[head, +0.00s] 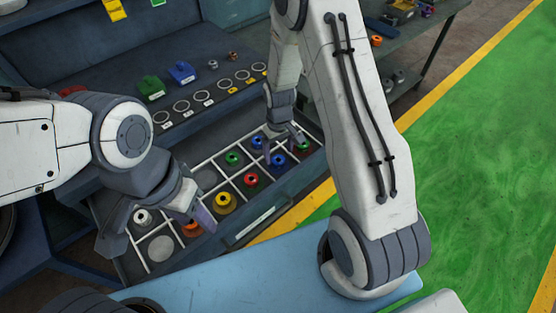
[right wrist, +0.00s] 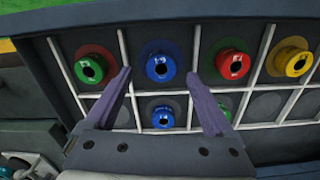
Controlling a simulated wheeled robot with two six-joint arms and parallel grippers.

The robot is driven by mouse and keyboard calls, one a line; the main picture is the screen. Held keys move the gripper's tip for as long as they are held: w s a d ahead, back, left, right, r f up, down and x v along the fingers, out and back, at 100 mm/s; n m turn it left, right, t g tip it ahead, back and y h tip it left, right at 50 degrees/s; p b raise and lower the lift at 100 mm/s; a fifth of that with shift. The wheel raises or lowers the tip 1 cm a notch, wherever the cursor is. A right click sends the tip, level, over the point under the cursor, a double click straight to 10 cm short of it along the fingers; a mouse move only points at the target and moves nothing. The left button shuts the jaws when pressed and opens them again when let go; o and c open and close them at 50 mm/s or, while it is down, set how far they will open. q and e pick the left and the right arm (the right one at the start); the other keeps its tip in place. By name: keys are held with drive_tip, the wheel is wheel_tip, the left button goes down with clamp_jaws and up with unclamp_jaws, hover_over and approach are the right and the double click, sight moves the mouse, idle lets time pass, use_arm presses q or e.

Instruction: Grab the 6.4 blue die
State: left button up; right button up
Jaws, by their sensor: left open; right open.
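A larger-looking blue die (right wrist: 160,66) sits in the drawer's front row, between a green and a red die. It also shows in the head view (head: 278,160). A second blue die (right wrist: 163,117) sits in the row behind and also shows in the head view (head: 257,142). I cannot read a size on either. My right gripper (head: 284,145) is open and empty over the drawer. In the right wrist view its fingertips (right wrist: 160,74) lie either side of the front blue die; contact cannot be told. My left gripper (head: 158,228) is open over the drawer's left end.
The drawer (head: 262,222) has white dividers. Green (head: 303,145), red (head: 250,180), yellow (head: 224,203) and orange (head: 190,229) dies share the front row; another green die (head: 232,158) sits behind. A green block (head: 151,88) and a blue block (head: 182,72) stand on the bench above.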

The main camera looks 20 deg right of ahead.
sight(278, 160)
drive_tip(key=shift+a+f+p, duration=0.1)
drive_tip(key=shift+f+p, duration=0.4)
drive_tip(key=shift+f, duration=1.4)
drive_tip(key=shift+c, duration=0.3)
clamp_jaws()
drive_tip(key=shift+r, duration=0.1)
